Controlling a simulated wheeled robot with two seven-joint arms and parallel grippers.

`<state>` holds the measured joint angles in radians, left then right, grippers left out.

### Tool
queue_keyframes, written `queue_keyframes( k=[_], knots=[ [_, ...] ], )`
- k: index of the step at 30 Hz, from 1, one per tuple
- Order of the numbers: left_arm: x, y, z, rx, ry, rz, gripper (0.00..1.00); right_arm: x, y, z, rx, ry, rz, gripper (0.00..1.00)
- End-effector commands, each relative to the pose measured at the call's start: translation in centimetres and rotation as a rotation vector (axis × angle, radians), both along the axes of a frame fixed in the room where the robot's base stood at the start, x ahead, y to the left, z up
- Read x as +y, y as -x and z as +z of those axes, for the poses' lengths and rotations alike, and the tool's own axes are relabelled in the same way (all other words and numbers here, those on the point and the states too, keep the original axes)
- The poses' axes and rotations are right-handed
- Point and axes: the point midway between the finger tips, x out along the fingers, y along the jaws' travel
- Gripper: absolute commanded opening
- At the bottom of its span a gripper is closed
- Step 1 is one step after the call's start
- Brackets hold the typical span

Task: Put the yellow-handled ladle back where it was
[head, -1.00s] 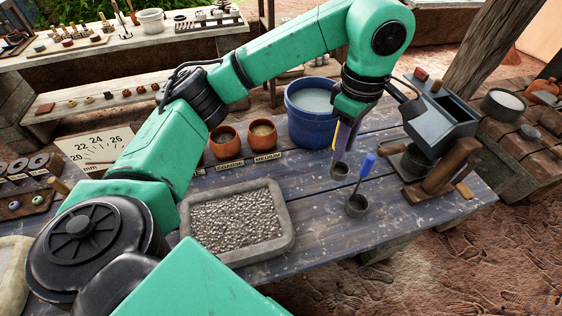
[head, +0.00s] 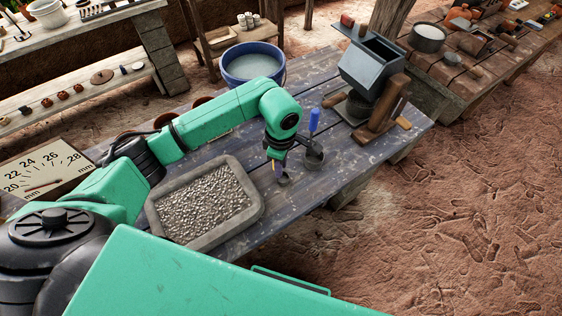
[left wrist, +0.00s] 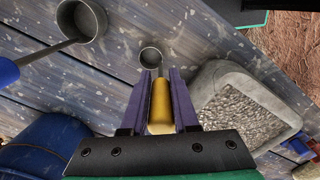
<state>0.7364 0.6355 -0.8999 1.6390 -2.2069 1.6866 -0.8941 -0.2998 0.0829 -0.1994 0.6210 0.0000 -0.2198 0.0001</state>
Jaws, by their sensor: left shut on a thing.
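The yellow-handled ladle (head: 284,181) is in my left gripper (head: 274,157), with its small grey cup down at the plank table. In the left wrist view its yellow handle (left wrist: 160,104) lies between the two purple fingers, which are shut on it. I cannot tell whether the cup touches the planks. The blue-handled ladle (head: 313,160) stands close by on the right, its blue handle up; its larger cup also shows in the left wrist view (left wrist: 84,20). My right gripper is not in view.
A stone tray of pebbles (head: 157,222) lies left of the ladle. A blue bucket (head: 252,82) stands at the back. A grey hopper device (head: 370,72) with wooden parts stands at the right end. Bare planks (head: 268,212) lie in front of the ladle.

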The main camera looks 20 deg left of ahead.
Motion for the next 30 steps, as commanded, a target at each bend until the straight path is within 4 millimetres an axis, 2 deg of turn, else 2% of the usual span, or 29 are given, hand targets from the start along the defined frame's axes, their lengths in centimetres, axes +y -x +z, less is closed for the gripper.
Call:
queue_keyframes(
  k=[10, 11, 12, 13, 21, 24, 25, 30],
  knots=[
    [0.0, -0.1, -0.5, -0.002, 0.0, -0.001, 0.0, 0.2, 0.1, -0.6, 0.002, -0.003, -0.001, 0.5],
    [0.0, -0.1, -0.4, -0.002, 0.0, -0.001, 0.4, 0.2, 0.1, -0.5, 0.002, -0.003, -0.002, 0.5],
    [0.0, 0.0, -0.3, -0.002, 0.0, 0.0, 0.55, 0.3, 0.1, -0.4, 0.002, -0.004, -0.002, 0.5],
    [0.0, 0.0, -0.3, -0.001, 0.0, 0.0, 0.58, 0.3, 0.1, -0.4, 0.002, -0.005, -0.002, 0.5],
    [0.0, 0.0, -0.3, -0.001, 0.001, 0.0, 0.58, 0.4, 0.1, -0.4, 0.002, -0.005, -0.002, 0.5],
    [0.0, 0.0, 0.4, -0.001, 0.001, 0.0, 0.58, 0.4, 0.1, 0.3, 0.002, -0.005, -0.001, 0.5],
    [0.0, -0.1, 0.3, -0.004, 0.001, -0.001, 0.58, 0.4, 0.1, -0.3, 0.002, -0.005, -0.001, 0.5],
    [0.0, -0.3, 3.3, -0.009, 0.002, -0.002, 0.58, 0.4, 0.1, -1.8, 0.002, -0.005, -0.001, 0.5]
  ],
)
